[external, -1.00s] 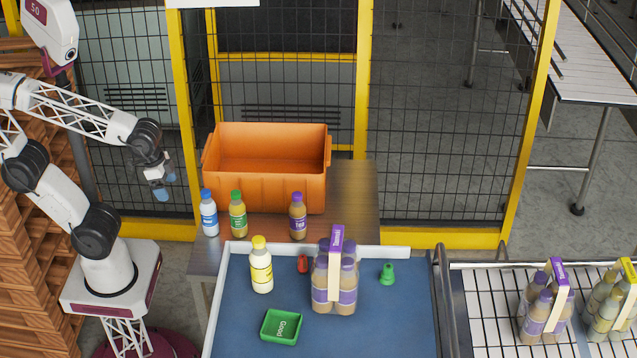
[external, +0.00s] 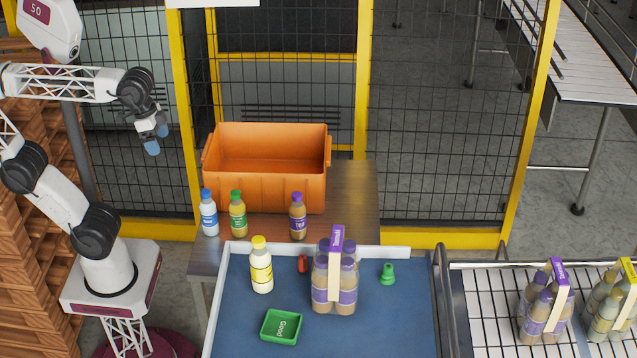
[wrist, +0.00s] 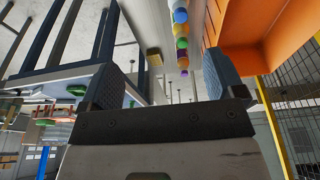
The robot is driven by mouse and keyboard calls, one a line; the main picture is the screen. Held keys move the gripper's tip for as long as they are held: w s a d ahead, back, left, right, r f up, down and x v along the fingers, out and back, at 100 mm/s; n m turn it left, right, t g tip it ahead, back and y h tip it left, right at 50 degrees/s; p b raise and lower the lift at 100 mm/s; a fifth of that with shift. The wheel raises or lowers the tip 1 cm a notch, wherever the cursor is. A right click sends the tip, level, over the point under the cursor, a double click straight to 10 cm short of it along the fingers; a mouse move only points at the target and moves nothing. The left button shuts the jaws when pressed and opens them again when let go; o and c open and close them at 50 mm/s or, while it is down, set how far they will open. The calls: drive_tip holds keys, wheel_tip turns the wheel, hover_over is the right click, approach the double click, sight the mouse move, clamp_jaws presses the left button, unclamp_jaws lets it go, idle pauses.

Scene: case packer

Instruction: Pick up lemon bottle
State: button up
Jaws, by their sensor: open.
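The lemon bottle appears to be the white bottle with a yellow cap and yellow label (external: 261,265). It stands upright on the blue work surface (external: 235,320), near its back left. My gripper (external: 157,138) is raised at the left, left of the orange crate and far from this bottle. It is open and empty. In the wrist view my gripper (wrist: 168,85) shows two blue-grey fingers spread wide with nothing between them. Coloured caps show beyond the fingers there, but I cannot tell which belongs to the lemon bottle.
An orange crate (external: 267,190) stands on a metal table. Blue-capped (external: 209,217), green-capped (external: 238,218) and purple-capped (external: 298,220) bottles stand before it. A purple-capped multipack (external: 334,285), a green tray (external: 281,327), a red item (external: 303,264) and a green item (external: 387,273) are near the white-and-yellow bottle.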

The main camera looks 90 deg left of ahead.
drive_tip(key=w+d+n+g+h, duration=0.2)
drive_tip(key=w+d+n+h, duration=0.35)
drive_tip(key=w+d, duration=0.55)
drive_tip(key=n+h, duration=1.2)
drive_tip(key=n, duration=0.1)
hover_over(260, 259)
drive_tip(key=a, duration=0.5)
drive_tip(key=f, duration=0.5)
drive_tip(key=shift+s+a+f, duration=0.2)
drive_tip(key=shift+s, duration=0.05)
drive_tip(key=shift+f, duration=1.2)
